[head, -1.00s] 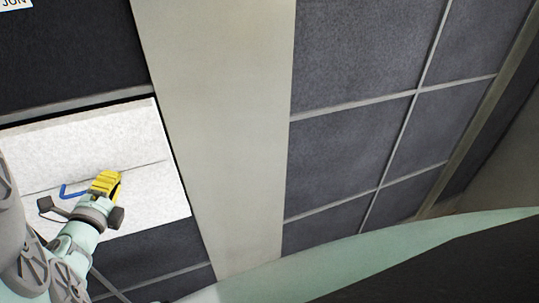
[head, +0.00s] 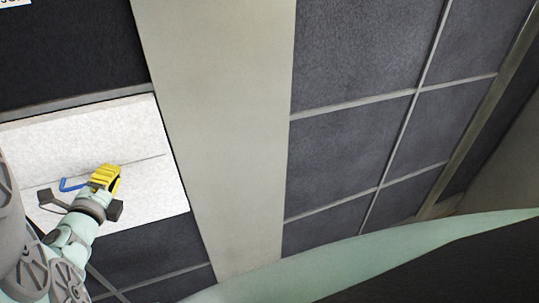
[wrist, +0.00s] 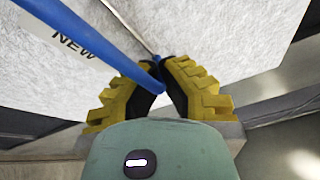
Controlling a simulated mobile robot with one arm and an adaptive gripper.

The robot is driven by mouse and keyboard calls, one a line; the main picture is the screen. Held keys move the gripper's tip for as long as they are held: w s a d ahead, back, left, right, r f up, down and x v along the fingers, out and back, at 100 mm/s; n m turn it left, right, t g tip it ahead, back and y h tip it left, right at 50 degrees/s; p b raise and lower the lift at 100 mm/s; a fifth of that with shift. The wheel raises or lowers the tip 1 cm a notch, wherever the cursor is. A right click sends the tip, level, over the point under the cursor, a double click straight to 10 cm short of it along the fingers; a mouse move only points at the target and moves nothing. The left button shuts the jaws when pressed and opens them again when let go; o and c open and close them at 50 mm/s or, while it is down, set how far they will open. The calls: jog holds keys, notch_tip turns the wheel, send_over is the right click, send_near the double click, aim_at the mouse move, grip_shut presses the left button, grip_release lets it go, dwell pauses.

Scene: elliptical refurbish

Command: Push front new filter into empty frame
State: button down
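A white new filter (head: 100,120) sits among the dark panels at the left of the head view, with a line across its white surface. In the wrist view its speckled white surface (wrist: 225,35) fills much of the top, with a "NEW" label at upper left. A blue handle (head: 66,185) stands out from the filter; it also crosses the wrist view (wrist: 88,30). My gripper (head: 112,168), with yellow fingers, is at the handle. In the wrist view its fingertips (wrist: 160,80) close together around the handle's end. The filter's left end is hidden by my arm.
Dark panels (head: 75,50) lie above the white filter and others (head: 155,250) below it. A beige pillar (head: 215,110) stands just to the right. Beyond it is a grid of dark panels (head: 355,60) in grey frames.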

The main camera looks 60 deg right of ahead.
aim_at(112, 163)
jog(key=shift+w+d+b, duration=0.35)
jog(key=shift+w+d, duration=0.35)
jog(key=shift+w, duration=0.25)
jog(key=shift+w+d+b, duration=0.35)
jog(key=shift+w+d, duration=0.3)
jog(key=shift+w, duration=0.25)
dwell(2.6)
grip_release()
dwell(1.0)
jog(key=shift+a, duration=0.2)
dwell(0.4)
jog(key=b+v, duration=0.1)
jog(key=v, duration=0.8)
jog(key=shift+s+a, duration=0.3)
dwell(1.5)
